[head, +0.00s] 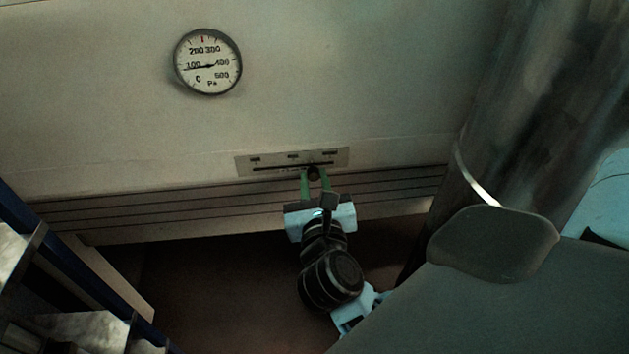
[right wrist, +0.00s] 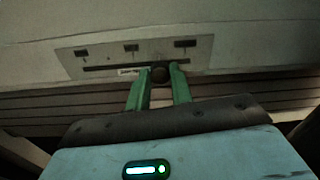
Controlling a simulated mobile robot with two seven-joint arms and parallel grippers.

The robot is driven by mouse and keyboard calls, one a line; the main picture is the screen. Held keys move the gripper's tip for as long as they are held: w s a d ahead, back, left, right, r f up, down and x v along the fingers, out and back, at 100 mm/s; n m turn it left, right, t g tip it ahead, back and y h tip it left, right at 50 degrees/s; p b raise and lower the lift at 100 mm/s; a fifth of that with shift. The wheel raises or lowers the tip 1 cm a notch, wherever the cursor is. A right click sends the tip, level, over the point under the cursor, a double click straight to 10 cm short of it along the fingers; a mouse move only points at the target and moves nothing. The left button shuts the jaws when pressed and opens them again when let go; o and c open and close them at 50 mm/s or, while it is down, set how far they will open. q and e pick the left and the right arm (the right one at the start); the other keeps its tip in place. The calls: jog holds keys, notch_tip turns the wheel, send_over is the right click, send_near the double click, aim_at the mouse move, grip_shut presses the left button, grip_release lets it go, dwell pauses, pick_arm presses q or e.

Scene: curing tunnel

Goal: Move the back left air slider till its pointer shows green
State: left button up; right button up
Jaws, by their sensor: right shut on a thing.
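The air slider is a slotted metal plate (head: 245,163) low on the pale wall, and it also shows in the right wrist view (right wrist: 100,60). Its dark round knob (head: 313,173) sits right of the slot's middle in the head view. My right gripper (head: 314,180) has its green fingers on either side of the knob (right wrist: 159,74) and is shut on it. A round dial gauge (head: 223,77) marked in Pa is above and to the left. Its black needle points left, near 100. A small red mark is at the dial's top; I see no green on it. My left gripper is not in view.
A louvred grille (head: 180,213) runs along the wall just below the slider plate. A large metal cylinder (head: 540,100) stands at the right. A blue-edged frame (head: 60,255) stands at the lower left. The wall between gauge and slider is clear.

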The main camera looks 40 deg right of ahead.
grip_shut()
jog(key=shift+w+a, duration=0.5)
jog(key=shift+a, duration=0.3)
jog(key=shift+w+a, duration=0.45)
jog(key=shift+a, duration=0.3)
jog(key=o, duration=0.9)
grip_release()
jog(key=shift+s+d, duration=0.1)
jog(key=shift+d, duration=0.05)
